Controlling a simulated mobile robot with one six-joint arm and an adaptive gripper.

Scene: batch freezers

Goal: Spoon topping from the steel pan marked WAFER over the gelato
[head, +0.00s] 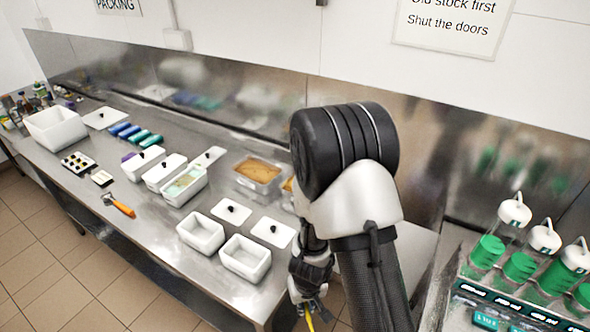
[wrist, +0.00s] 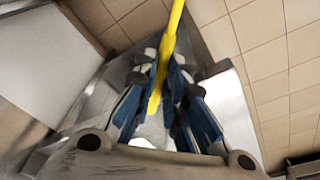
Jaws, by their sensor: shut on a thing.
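My gripper (head: 309,290) is low beside the front right end of the steel bench, partly behind my arm. It is shut on a yellow-handled utensil (head: 310,321). In the wrist view, the yellow handle (wrist: 168,52) runs between the fingertips (wrist: 164,70); its working end is out of view. A steel pan (head: 257,171) with brown topping stands at the back of the bench. A second pan (head: 288,186) is mostly hidden by my arm. No WAFER mark is readable. An open white tub (head: 184,184) holds pale greenish contents, possibly the gelato.
Two empty white tubs (head: 245,258) stand near the bench's front edge, with loose lids (head: 272,232) behind. An orange-handled tool (head: 120,207) lies to the left. Green-filled bottles with white tops (head: 487,252) stand at the right. Tiled floor (head: 60,285) is clear in front.

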